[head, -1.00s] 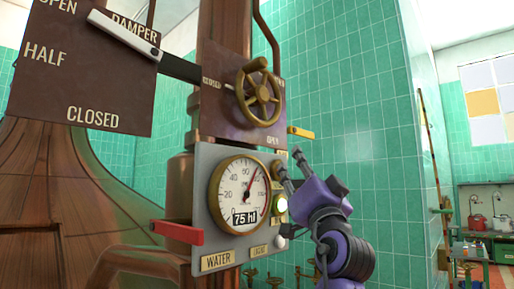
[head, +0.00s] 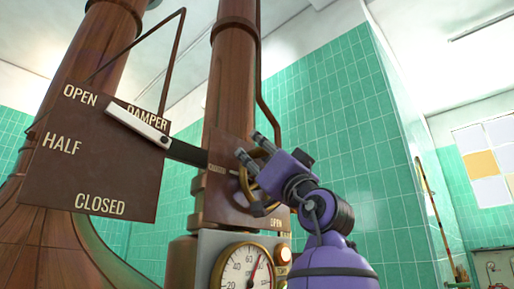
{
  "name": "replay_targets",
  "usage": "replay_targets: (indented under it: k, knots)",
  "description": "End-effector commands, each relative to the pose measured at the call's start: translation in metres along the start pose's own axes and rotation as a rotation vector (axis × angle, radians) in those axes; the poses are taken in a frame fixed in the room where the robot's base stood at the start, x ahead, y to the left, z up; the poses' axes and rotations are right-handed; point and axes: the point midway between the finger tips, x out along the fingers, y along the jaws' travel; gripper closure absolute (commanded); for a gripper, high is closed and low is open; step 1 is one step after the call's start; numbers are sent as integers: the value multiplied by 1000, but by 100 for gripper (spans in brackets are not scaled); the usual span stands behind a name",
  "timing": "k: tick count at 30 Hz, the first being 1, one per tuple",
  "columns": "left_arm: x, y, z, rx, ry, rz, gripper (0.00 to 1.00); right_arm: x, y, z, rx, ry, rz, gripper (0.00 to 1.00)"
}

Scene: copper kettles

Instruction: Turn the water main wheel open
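The water main wheel (head: 243,178) is a brass spoked handwheel on a dark brown plate (head: 222,206). The plate is fixed to a copper column and reads OPEN at its lower right. My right gripper is out of view.
A damper board (head: 90,165) with a white-handled lever (head: 137,126) is at the left. A round gauge (head: 240,268) sits on a grey panel below the wheel, with a lit lamp (head: 283,254) beside it. Green tiled wall (head: 340,110) stands behind.

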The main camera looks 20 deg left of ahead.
Motion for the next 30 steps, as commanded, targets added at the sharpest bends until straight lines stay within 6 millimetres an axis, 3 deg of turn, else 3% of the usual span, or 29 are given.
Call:
replay_targets:
  k: [9, 18, 30]
  knots:
    - [3, 1, 2, 1, -1, 1, 63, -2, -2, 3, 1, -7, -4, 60]
    - [3, 1, 1, 1, -1, 2, 100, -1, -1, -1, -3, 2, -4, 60]
    - [1, 0, 2, -8, 0, -8, 100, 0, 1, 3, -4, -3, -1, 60]
